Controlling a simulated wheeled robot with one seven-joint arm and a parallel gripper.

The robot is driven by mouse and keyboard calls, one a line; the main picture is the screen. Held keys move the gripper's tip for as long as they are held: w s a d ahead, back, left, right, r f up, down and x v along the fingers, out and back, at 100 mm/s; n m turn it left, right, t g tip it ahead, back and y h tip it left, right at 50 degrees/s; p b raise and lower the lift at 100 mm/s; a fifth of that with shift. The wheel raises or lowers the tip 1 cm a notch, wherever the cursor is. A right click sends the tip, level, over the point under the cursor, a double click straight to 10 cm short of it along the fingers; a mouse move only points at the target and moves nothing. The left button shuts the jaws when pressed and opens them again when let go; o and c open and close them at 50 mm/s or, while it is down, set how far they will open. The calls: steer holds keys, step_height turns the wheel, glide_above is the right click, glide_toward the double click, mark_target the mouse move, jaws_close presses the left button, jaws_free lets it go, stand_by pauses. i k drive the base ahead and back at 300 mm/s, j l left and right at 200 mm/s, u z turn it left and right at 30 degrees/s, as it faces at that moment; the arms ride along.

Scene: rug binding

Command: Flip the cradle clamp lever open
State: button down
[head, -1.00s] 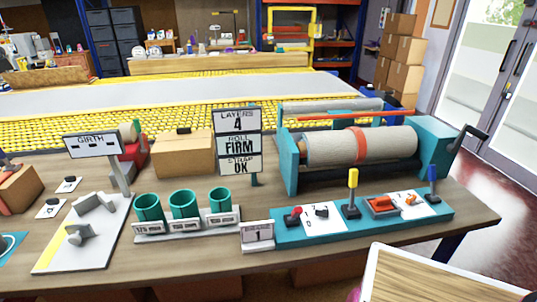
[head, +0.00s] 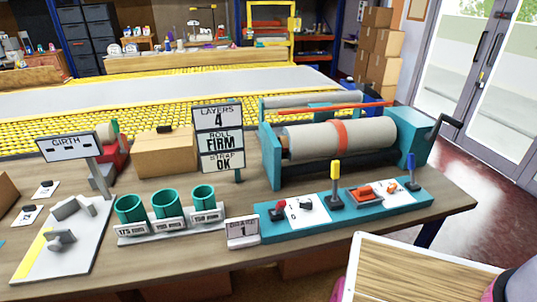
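The teal roll cradle (head: 270,150) stands at the back right of the table and holds a pale rolled rug (head: 375,138) with an orange strap (head: 341,135) around its middle. In front is a teal control panel (head: 385,205) with an upright yellow-handled lever (head: 335,170) and an upright blue-handled lever (head: 411,160). A black crank handle (head: 448,122) sticks out at the cradle's right end. I cannot tell which lever is the cradle clamp lever. An orange-red bar (head: 330,109) runs along the cradle above the rug. My gripper is not in view.
Several teal cups (head: 166,205) stand in a labelled rack left of the panel. A sign (head: 218,142) reads layers 4, roll firm, strap OK. The girth gauge (head: 68,146) is at the left. A wood-topped tray (head: 400,268) is at the lower right.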

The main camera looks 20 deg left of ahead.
mark_target(280, 206)
steer(key=u, duration=1.4)
steer(key=k+j+z, duration=0.1)
steer(key=k+z, duration=0.6)
steer(key=k, duration=0.15)
